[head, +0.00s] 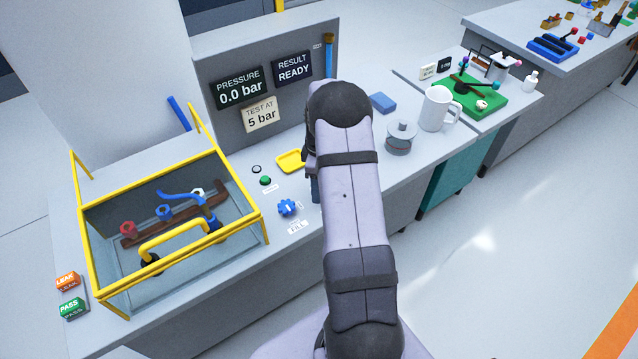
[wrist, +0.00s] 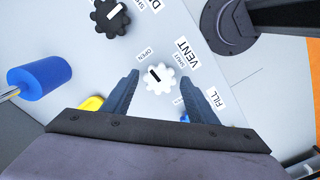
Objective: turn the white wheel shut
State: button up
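The white wheel (wrist: 162,84), a small scalloped knob with a black mark on top, shows in the wrist view beside the VENT label (wrist: 189,54). OPEN is printed at its upper left and SHUT at its upper right. The mark slants toward the upper left, on the OPEN side. My gripper (wrist: 158,75) is open, with one finger on each side of the wheel and visible gaps between. I cannot tell its height over the wheel. In the head view my arm hides the wheel and most of my gripper.
A black wheel (wrist: 109,17) and a blue cylinder (wrist: 40,80) lie nearby in the wrist view. A yellow-framed tank (head: 96,268) stands left. The pressure display (head: 239,88) reads 0.0 bar.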

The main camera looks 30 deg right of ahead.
jog(key=c, duration=0.8)
jog(key=shift+m, duration=0.4)
jog(key=m, duration=0.3)
jog(key=shift+m+b, duration=0.3)
jog(key=shift+b, duration=0.1)
jog(key=m, duration=0.4)
jog(key=shift+b, duration=0.3)
jog(key=m, duration=0.5)
jog(key=shift+m+b, duration=0.3)
jog(key=shift+m, duration=2)
jog(key=o, duration=1)
